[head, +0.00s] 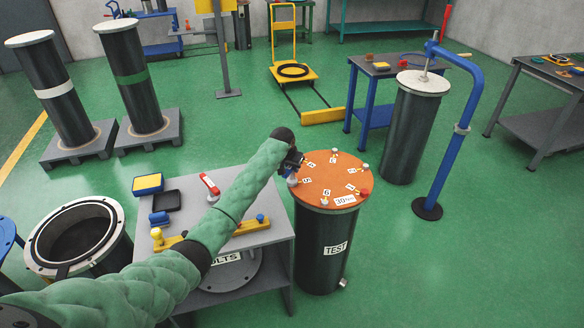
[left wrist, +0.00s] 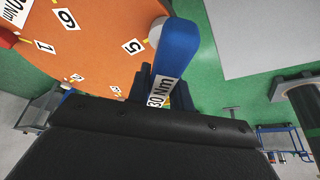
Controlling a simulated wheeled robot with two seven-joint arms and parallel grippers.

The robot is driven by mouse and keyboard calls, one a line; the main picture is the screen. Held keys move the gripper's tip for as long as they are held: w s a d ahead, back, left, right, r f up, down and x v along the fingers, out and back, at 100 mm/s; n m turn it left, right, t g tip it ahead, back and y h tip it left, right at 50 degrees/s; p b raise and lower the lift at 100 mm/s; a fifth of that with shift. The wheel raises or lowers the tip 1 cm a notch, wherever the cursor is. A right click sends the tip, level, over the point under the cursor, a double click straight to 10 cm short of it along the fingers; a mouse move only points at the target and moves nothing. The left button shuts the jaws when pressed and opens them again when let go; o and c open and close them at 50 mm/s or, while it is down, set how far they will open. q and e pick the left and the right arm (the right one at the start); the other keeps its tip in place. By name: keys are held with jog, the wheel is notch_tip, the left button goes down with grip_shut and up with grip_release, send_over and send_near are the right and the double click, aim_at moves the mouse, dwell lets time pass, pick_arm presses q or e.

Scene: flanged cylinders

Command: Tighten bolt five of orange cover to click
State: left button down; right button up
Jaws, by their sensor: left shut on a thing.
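The orange cover (head: 335,176) lies on top of a dark cylinder (head: 322,255) marked TEST. White number tags and several bolts stand around its rim. My left gripper (head: 292,163) is at the cover's left edge, near tag 5 (head: 307,180). It is shut on a blue tool (left wrist: 178,48) with a 30 Nm label, which also shows in the left wrist view beside tag 5 (left wrist: 133,46). A pale metal part (head: 291,181) shows under the gripper at the rim; I cannot tell whether the tool sits on bolt five. My right gripper is not in view.
A grey table (head: 270,200) stands left of the cylinder, with a red-handled tool (head: 209,185), a yellow bar (head: 250,226) and a yellow-blue box (head: 148,184). A blue crane post (head: 457,140) and another cylinder (head: 405,135) stand behind right. Green floor to the right is clear.

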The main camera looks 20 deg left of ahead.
pick_arm(q)
jog(key=shift+s+f+m, duration=0.1)
jog(key=shift+f+m, duration=0.15)
jog(key=shift+m, duration=0.05)
jog(key=shift+r, duration=0.1)
jog(key=shift+r+p, duration=0.5)
jog(key=shift+p, duration=0.05)
jog(key=shift+r+p, duration=0.5)
jog(key=shift+r, duration=0.25)
jog(key=shift+r+p, duration=1.75)
jog(key=shift+r, duration=0.35)
jog(key=shift+f, duration=0.1)
